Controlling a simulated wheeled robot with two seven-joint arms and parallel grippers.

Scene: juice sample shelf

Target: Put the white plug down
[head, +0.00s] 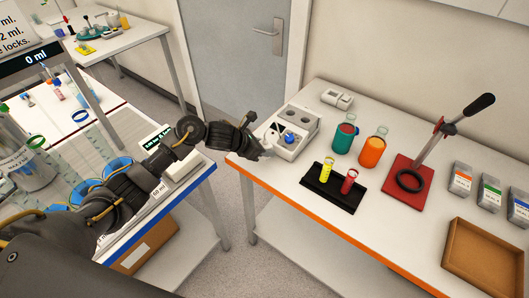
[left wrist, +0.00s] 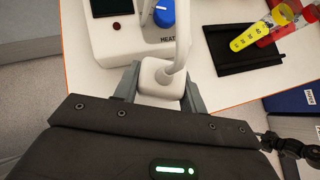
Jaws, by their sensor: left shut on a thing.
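The white plug (left wrist: 158,76) shows in the left wrist view as a pale block with a white cable rising from it. My left gripper (left wrist: 160,88) is shut on it, one grey finger on each side. In the head view my left gripper (head: 262,150) is at the left edge of the orange-edged table, beside the white heater; the plug itself is hard to make out there. In the left wrist view the plug is over the table's edge strip, just in front of the heater. I cannot tell whether it touches the table. My right gripper is not in view.
The white heater (head: 308,124) with a blue knob (head: 291,138) stands close by. A black rack (head: 322,192) holds a yellow and a red tube. Teal (head: 344,137) and orange (head: 371,151) flasks and a red-based press (head: 408,175) stand farther right. The table front is mostly clear.

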